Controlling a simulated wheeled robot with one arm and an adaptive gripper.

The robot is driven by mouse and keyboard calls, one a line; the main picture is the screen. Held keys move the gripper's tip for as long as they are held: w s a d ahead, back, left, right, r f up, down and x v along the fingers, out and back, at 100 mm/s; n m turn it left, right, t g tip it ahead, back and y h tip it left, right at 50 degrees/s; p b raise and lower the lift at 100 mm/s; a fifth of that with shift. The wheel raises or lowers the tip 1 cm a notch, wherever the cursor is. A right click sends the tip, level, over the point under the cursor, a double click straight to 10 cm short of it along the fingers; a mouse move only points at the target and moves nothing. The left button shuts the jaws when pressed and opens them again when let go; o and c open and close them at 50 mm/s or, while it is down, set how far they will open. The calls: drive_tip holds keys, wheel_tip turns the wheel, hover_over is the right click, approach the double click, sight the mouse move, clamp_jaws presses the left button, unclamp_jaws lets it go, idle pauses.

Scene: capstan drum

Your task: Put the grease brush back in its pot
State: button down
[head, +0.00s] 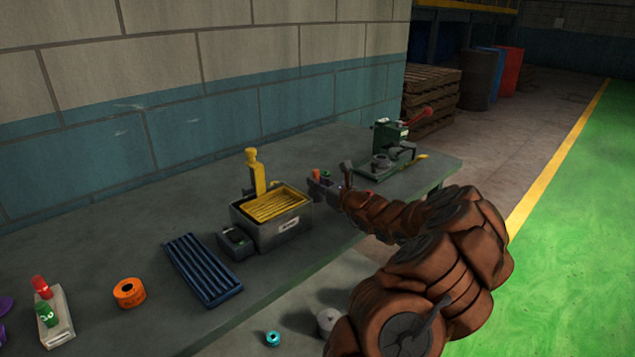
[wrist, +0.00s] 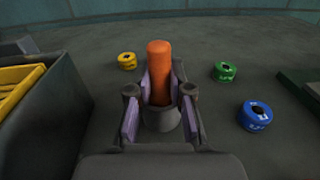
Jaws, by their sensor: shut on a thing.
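The grease brush shows as an orange handle (wrist: 159,62) in the wrist view, standing about upright. My gripper (wrist: 163,88) is shut on it, with purple pads on both sides. A small grey round pot (wrist: 161,118) shows at the handle's lower end. I cannot tell whether the brush is inside the pot or in front of it; the bristles are hidden. In the head view my gripper (head: 329,187) is over the bench beyond the grey box, and the orange handle (head: 316,174) shows beside it.
Yellow (wrist: 127,61), green (wrist: 225,72) and blue (wrist: 255,115) rings lie around my gripper on the bench. A grey box with a yellow tray (head: 272,238) stands to the left. A green machine (head: 388,137) stands farther back. A blue ribbed tray (head: 203,270) lies nearer.

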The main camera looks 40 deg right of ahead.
drive_tip(key=c, duration=1)
unclamp_jaws()
drive_tip(key=shift+s, duration=0.1)
drive_tip(key=shift+s+a, duration=0.2)
drive_tip(key=shift+s, duration=1.75)
drive_tip(key=shift+s+a, duration=0.15)
drive_tip(key=shift+s, duration=1.85)
drive_tip(key=shift+s+a, duration=0.2)
drive_tip(key=shift+s, duration=1.75)
